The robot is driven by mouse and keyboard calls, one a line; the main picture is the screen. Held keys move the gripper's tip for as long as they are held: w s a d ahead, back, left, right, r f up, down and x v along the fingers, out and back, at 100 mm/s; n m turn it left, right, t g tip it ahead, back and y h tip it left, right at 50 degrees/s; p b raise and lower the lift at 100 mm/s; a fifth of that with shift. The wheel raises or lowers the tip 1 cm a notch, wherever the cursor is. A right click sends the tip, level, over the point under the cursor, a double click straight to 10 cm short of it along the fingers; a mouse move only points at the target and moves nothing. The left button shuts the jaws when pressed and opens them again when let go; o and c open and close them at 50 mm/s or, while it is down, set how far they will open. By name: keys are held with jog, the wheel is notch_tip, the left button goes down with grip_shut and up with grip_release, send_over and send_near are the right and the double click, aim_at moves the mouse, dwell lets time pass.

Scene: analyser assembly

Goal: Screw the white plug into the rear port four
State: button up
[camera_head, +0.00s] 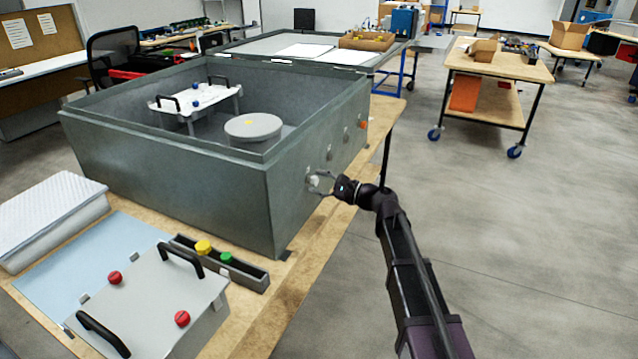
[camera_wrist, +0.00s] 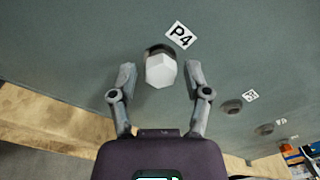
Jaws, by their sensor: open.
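The white plug (camera_wrist: 160,71) sits at the dark port beside the P4 label (camera_wrist: 181,35) on the box's grey side wall. In the wrist view its faceted white head sticks out from the port; how deep it is seated I cannot tell. My gripper (camera_wrist: 160,80) is open, with one finger on each side of the plug and a visible gap to both. In the head view my gripper (camera_head: 318,183) is at the near end of the side wall of the grey box (camera_head: 172,187), and the plug (camera_head: 313,181) shows small between the fingers.
More ports (camera_wrist: 231,107) run along the same wall, and an orange plug (camera_head: 363,124) is at the far one. The box stands on a wooden bench (camera_head: 300,262). A narrow tray (camera_head: 240,278) holds yellow and green plugs beside a grey lid (camera_head: 150,305). Floor right of my arm is clear.

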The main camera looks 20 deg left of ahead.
jog(key=n, duration=1)
jog(key=shift+f+n, duration=0.1)
jog(key=shift+n, duration=0.3)
jog(key=n, duration=1.1)
jog(key=shift+f+g, duration=0.1)
jog(key=shift+g, duration=0.2)
grip_shut()
jog(key=shift+m, duration=0.3)
